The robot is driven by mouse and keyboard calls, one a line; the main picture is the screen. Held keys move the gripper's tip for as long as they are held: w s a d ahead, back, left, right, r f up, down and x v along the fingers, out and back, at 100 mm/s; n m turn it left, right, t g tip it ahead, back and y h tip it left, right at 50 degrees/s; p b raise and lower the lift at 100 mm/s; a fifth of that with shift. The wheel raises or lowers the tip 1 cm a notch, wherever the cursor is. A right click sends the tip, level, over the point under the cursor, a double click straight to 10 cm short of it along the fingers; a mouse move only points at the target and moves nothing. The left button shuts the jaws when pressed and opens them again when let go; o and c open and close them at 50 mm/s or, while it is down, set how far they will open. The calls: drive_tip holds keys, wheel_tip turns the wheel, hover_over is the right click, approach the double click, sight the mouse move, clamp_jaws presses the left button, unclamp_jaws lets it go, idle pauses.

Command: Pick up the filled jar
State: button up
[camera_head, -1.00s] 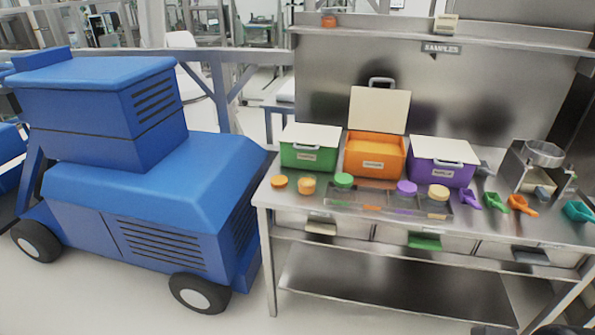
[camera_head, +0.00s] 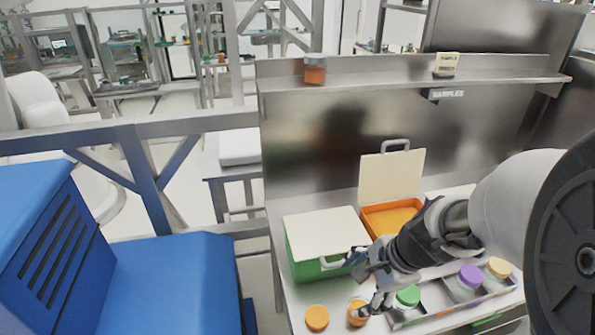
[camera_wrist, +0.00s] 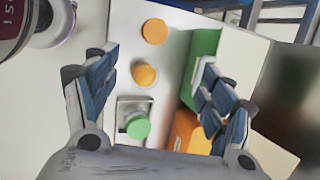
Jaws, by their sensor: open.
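A jar with orange contents (camera_head: 357,312) stands near the front left of the steel bench, partly hidden by my gripper in the head view. In the wrist view the orange jar (camera_wrist: 144,75) shows between and beyond my fingers. A flat round orange lid (camera_head: 316,318) lies left of it; this lid (camera_wrist: 154,31) also shows in the wrist view. My gripper (camera_head: 364,285) is open and empty, apart from the jar and seemingly above it; its two fingers (camera_wrist: 155,88) frame the wrist view.
A green-lidded jar (camera_head: 408,296), purple-lidded jar (camera_head: 470,276) and yellow-lidded jar (camera_head: 499,267) stand in a tray to the right. Behind are a green bin (camera_head: 303,268) with a white lid and an open orange bin (camera_head: 393,217). An orange-filled jar (camera_head: 315,70) stands on the shelf.

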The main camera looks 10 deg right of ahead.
drive_tip(key=shift+o, duration=0.2)
drive_tip(key=w+d+f+m+p, duration=0.1)
drive_tip(key=d+f+m+p, duration=0.1)
drive_tip(key=d+m, duration=0.3)
drive_tip(key=shift+w+d+m+p, duration=0.25)
drive_tip(key=shift+d+m+p, duration=0.25)
drive_tip(key=shift+m, duration=0.3)
drive_tip(key=m+p, duration=0.2)
drive_tip(key=m, duration=0.2)
approach(362, 303)
drive_tip(key=b+x, duration=0.4)
drive_tip(key=b, duration=0.1)
drive_tip(key=shift+s+f, duration=0.1)
drive_tip(key=shift+f, duration=0.3)
drive_tip(key=shift+b+x, duration=1.65)
drive_tip(key=shift+x, duration=1.5)
drive_tip(key=shift+a+r, duration=0.1)
drive_tip(key=shift+c, duration=0.3)
drive_tip(key=c, duration=1.2)
drive_tip(key=shift+c, duration=0.5)
drive_tip(key=shift+r, duration=0.1)
